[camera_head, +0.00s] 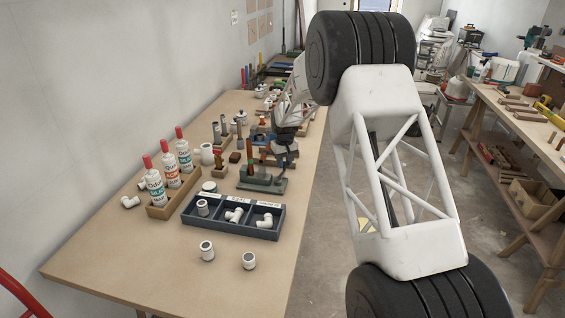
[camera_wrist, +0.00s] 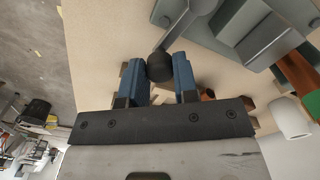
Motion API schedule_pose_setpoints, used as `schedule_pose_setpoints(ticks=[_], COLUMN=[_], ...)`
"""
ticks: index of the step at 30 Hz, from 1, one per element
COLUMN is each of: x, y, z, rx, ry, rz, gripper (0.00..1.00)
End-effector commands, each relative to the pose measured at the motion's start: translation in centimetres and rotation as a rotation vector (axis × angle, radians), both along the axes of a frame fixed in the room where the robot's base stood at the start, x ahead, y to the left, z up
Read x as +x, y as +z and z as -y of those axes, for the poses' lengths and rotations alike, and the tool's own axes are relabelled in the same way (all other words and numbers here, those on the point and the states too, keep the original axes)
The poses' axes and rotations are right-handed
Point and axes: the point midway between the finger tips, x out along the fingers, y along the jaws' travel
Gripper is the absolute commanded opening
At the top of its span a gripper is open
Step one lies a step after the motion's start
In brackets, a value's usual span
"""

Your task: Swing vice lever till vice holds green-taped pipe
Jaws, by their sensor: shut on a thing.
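The grey-green vice (camera_head: 262,184) stands on the workbench; it also shows at the upper right of the wrist view (camera_wrist: 275,40). Its lever (camera_wrist: 183,36) runs down to a round black knob (camera_wrist: 160,66). The blue fingers of my gripper (camera_wrist: 159,80) are shut on the knob, one on each side. In the head view, my gripper (camera_head: 279,156) is just above and behind the vice. The copper-coloured pipe (camera_wrist: 296,75) with green tape (camera_wrist: 313,104) is at the vice, at the wrist view's right edge. I cannot tell whether the jaws touch the pipe.
A dark divided tray (camera_head: 232,226) with white fittings lies in front of the vice. Several bottles stand in a wooden box (camera_head: 158,212) to the left. Two white fittings (camera_head: 207,251) stand near the front. The workbench (camera_head: 130,275) is bare at the front left.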

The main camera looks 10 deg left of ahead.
Motion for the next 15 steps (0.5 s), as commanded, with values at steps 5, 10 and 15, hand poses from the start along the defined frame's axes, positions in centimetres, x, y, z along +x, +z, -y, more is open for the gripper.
schedule_pose_setpoints(ticks=[5,10,15], x=[-0.2,-0.6,-1.2], y=[0.1,0.1,0.1], z=[0.9,1.8,2.6], rx=[0.001,0.0,0.0], ry=[-0.142,-0.301,-0.463], rz=[0.001,0.001,0.0], gripper=[0.0,0.0,0.0])
